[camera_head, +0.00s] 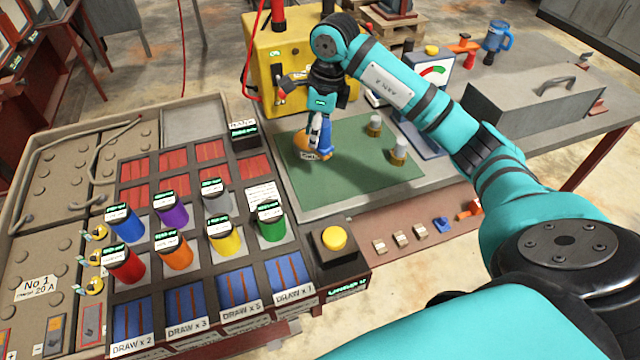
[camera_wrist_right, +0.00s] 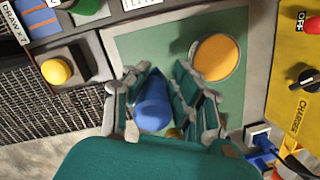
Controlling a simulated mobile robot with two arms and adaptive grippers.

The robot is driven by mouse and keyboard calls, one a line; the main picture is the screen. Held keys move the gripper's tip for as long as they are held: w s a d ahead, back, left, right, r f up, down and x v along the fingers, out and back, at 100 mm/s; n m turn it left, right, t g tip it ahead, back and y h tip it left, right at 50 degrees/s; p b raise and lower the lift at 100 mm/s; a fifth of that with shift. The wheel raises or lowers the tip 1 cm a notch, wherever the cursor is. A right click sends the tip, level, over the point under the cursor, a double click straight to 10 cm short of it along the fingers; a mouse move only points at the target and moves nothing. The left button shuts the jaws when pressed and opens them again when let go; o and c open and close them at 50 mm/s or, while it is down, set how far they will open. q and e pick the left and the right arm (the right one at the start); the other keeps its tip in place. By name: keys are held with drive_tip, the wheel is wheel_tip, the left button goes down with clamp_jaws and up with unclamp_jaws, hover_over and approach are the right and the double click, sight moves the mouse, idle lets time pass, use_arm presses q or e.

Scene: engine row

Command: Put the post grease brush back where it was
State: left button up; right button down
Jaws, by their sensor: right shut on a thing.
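My right gripper (camera_head: 321,122) reaches down over the green mat (camera_head: 350,184). It is shut on a blue piece, which I take to be the post grease brush (camera_head: 325,142). In the right wrist view the blue piece (camera_wrist_right: 152,100) sits between the two fingers (camera_wrist_right: 160,103); its lower end is hidden. A round orange item (camera_head: 302,147) is beside it on the mat; it also shows in the right wrist view (camera_wrist_right: 215,57). A small white label is by the gripper's tip, too small to read surely. My left gripper is not in view.
Two pale-topped posts (camera_head: 398,151) stand on the mat's right side. The yellow charger (camera_head: 268,60) is behind. Coloured cylinders (camera_head: 173,248) stand in the rack at left, by a yellow button (camera_head: 334,238). A grey metal box (camera_head: 535,95) is at right. The mat's front is clear.

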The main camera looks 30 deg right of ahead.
sight(317, 153)
wheel_tip(317, 153, down, 3)
drive_tip(key=shift+a+f+p, duration=0.1)
drive_tip(key=shift+p, duration=0.35)
wheel_tip(317, 153, down, 4)
drive_tip(key=shift+r+p, duration=0.2)
drive_tip(key=shift+p, duration=0.15)
wheel_tip(317, 153, down, 2)
drive_tip(key=shift+f, duration=0.15)
drive_tip(key=shift+w+f, duration=0.1)
drive_tip(key=shift+f, duration=0.45)
drive_tip(key=c, duration=1.1)
unclamp_jaws()
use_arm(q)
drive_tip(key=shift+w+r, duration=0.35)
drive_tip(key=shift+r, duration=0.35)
use_arm(e)
drive_tip(key=shift+r, duration=0.1)
